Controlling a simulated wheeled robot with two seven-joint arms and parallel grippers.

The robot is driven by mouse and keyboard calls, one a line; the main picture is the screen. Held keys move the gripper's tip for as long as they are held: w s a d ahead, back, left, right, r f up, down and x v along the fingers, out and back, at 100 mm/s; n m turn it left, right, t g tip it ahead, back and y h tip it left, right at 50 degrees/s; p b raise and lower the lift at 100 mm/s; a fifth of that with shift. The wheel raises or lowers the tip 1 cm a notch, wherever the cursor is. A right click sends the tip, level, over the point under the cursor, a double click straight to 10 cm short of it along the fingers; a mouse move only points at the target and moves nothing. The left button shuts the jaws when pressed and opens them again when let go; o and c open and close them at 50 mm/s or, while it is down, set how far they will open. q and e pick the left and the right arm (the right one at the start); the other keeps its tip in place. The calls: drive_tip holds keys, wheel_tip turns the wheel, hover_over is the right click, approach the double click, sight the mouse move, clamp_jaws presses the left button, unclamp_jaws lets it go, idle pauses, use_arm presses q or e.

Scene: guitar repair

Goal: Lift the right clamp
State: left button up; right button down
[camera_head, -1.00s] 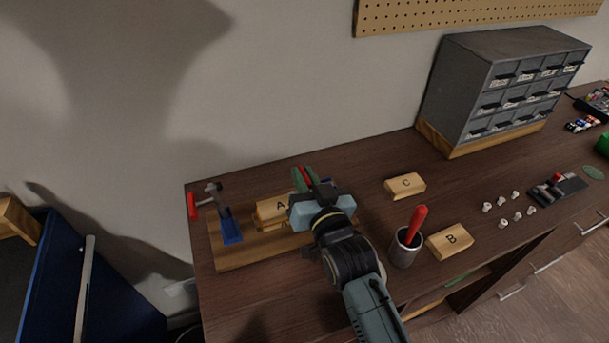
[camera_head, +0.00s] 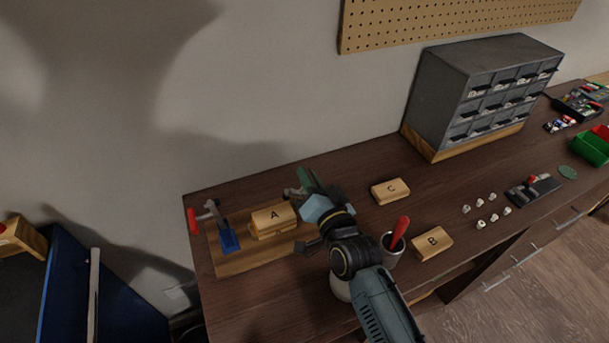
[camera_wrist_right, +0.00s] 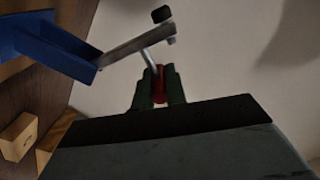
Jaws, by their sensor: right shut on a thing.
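My right gripper (camera_head: 308,180) is over the right end of the wooden board (camera_head: 232,264), beside block A (camera_head: 274,220). In the right wrist view its green fingers (camera_wrist_right: 159,86) are shut on the red handle (camera_wrist_right: 160,84) of the right clamp. That clamp's grey bar (camera_wrist_right: 138,44) and blue body (camera_wrist_right: 55,47) slant across the upper left. In the head view my gripper hides most of this clamp; a grey piece (camera_head: 293,192) shows beside it. I cannot tell its clearance above the board. The left clamp (camera_head: 230,240), blue with a red handle, is at the board's left end.
Block C (camera_head: 390,191) and block B (camera_head: 432,243) lie right of the arm. A cup (camera_head: 390,254) with a red-handled tool stands close to my right arm. A grey drawer cabinet (camera_head: 425,100) stands at the back. Small white parts lie farther right.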

drive_tip(key=shift+w+d+r+m, duration=0.1)
drive_tip(key=shift+d+r+m, duration=0.2)
drive_tip(key=shift+m, duration=0.2)
drive_tip(key=shift+f, duration=0.1)
drive_tip(key=c, duration=1.4)
unclamp_jaws()
drive_tip(key=shift+c, duration=0.2)
drive_tip(key=shift+f, duration=0.1)
drive_tip(key=shift+s+d+f, duration=0.1)
drive_tip(key=shift+s, duration=0.35)
drive_tip(key=v, duration=1.2)
drive_tip(key=shift+s, duration=0.25)
